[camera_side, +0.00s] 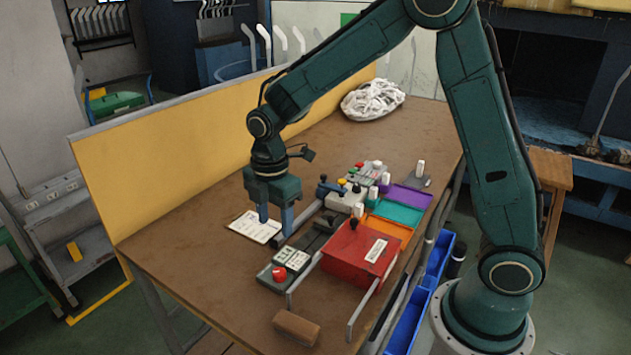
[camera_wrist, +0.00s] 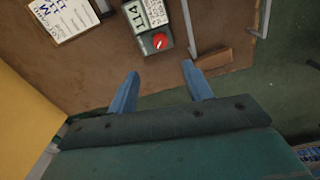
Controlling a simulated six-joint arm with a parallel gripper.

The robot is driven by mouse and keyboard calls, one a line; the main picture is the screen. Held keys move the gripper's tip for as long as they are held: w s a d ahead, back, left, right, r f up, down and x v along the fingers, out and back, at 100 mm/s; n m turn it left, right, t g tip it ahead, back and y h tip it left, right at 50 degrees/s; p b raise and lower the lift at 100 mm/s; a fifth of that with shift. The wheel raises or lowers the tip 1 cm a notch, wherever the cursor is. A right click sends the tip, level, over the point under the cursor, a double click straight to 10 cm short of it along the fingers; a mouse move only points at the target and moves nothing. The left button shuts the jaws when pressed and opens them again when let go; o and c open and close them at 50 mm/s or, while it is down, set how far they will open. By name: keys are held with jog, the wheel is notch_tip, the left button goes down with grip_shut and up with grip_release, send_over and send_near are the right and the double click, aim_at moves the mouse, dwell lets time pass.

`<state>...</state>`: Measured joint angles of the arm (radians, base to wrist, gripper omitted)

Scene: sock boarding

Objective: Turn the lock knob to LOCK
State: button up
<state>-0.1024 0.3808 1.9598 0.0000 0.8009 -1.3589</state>
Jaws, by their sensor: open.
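A red knob (camera_side: 279,274) sits on a small grey-green box (camera_side: 266,281) near the front of the table; I take it for the lock knob. In the wrist view the red knob (camera_wrist: 160,41) shows a pale mark across its face, too small to read. My gripper (camera_side: 276,225) is above the table, behind the knob in the side view, fingers pointing down. In the wrist view the blue fingers of my gripper (camera_wrist: 160,70) are spread with nothing between them, and the knob lies beyond the tips, apart from them.
A red box (camera_side: 345,262) with metal rails stands right of the knob. A paper sheet (camera_side: 256,227) lies left of my gripper. A brown block (camera_side: 296,328) is at the front edge. Colored trays (camera_side: 398,214) stand farther right. A yellow panel (camera_side: 180,165) bounds the table's left.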

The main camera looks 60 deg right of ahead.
aim_at(279, 271)
jog(key=shift+f, duration=0.15)
notch_tip(279, 271, down, 13)
jog(key=shift+f, duration=0.2)
dwell(0.5)
jog(key=c, duration=1)
